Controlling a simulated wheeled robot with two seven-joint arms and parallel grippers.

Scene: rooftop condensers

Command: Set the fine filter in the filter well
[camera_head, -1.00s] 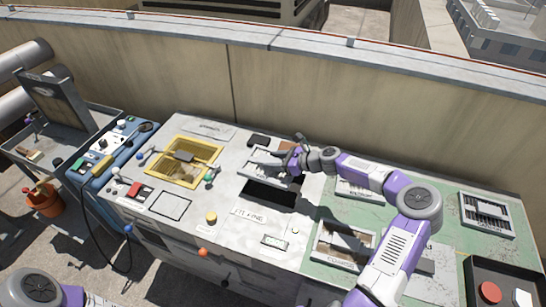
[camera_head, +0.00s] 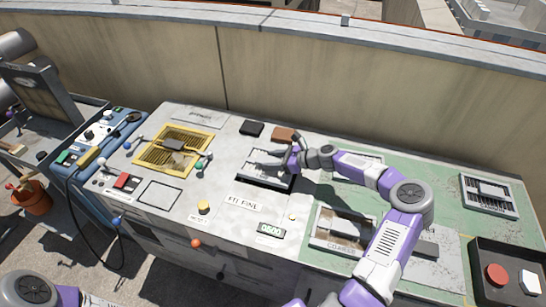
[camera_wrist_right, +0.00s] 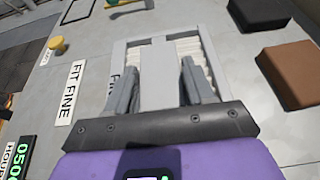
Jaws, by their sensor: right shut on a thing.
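The fine filter (camera_head: 262,160), a light frame with pale pleats, is in my right gripper (camera_head: 277,162) in the head view. In the right wrist view my gripper (camera_wrist_right: 160,85) is shut on the filter's grey middle bar (camera_wrist_right: 158,68), with white pleats on both sides. The filter well (camera_head: 262,184) is a dark rectangular opening in the grey top. The filter covers its far part, and a dark strip shows along the near side. I cannot tell whether the filter is above the well or partly in it. My left gripper is out of view.
A FIT FINE label (camera_head: 242,202) and an hours display (camera_head: 271,230) lie nearer. A black block (camera_head: 252,128) and a brown block (camera_head: 285,134) sit behind the well. A yellow-framed opening (camera_head: 150,163) is left. Another framed filter (camera_head: 489,194) lies far right.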

